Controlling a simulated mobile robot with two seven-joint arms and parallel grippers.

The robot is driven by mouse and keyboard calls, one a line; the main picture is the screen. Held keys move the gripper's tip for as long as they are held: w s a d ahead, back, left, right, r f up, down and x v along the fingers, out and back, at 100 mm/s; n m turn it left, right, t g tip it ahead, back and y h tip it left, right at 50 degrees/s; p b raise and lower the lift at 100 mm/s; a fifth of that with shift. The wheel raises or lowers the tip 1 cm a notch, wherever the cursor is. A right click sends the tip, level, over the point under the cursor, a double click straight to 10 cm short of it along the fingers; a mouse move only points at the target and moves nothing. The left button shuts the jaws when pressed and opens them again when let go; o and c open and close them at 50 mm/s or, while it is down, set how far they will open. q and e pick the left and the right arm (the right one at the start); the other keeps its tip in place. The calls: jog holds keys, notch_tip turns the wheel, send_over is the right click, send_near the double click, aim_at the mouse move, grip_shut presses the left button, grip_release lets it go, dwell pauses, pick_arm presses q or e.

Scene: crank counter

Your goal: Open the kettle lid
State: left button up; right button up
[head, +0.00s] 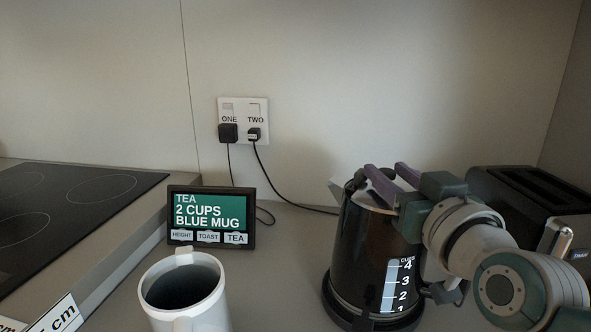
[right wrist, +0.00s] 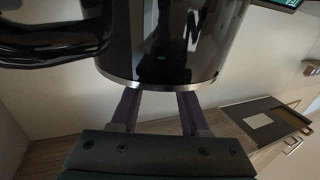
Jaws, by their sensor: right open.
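The kettle (head: 366,250) is dark and glossy, with a cup scale on its side. It stands upright on the counter, right of centre. My right gripper (head: 386,172) is open at the kettle's top, its two purple fingers reaching across the rim from the right. The fingers and arm cover most of the lid, so I cannot tell its state. In the right wrist view the open fingers (right wrist: 159,103) meet the kettle's metal rim (right wrist: 160,86), and the black handle (right wrist: 50,45) is at left. I cannot tell whether they touch. My left gripper is not in view.
A white mug (head: 205,305) with dark inside stands in front. A display (head: 210,216) reads tea, 2 cups, blue mug. A black toaster (head: 525,195) is close behind my right arm. A hob (head: 70,210) lies left. Cords run from the wall socket (head: 243,118).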

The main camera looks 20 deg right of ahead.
grip_shut()
dwell(0.3)
dwell(1.1)
